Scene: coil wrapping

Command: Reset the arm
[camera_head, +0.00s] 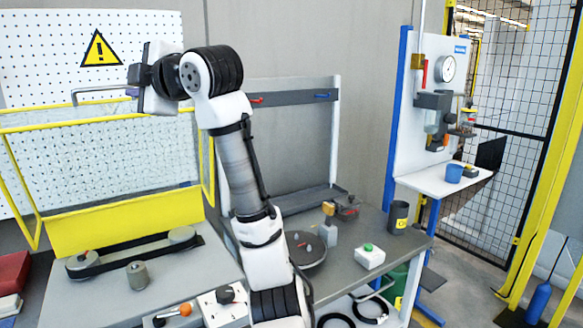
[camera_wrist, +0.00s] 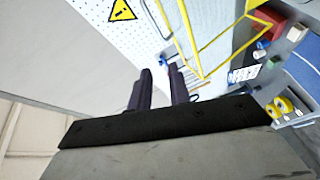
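My arm is raised at the centre-left of the head view, bent at the elbow. Its wrist end is held high in front of the pegboard (camera_head: 60,60), well above the bench. The fingertips are mostly hidden behind the wrist in that view. In the wrist view my gripper (camera_wrist: 161,82) shows two dark fingers with a gap between them and nothing held. A grey worktable (camera_head: 150,300) with a belt around two rollers (camera_head: 135,250) stands below the arm.
A yellow mesh guard (camera_head: 120,215) stands behind the belt. On the right part of the bench are a green button box (camera_head: 369,257) and a dark cup (camera_head: 398,216). A gauge panel (camera_head: 430,130) with a shelf stands at right. The air around my gripper looks clear.

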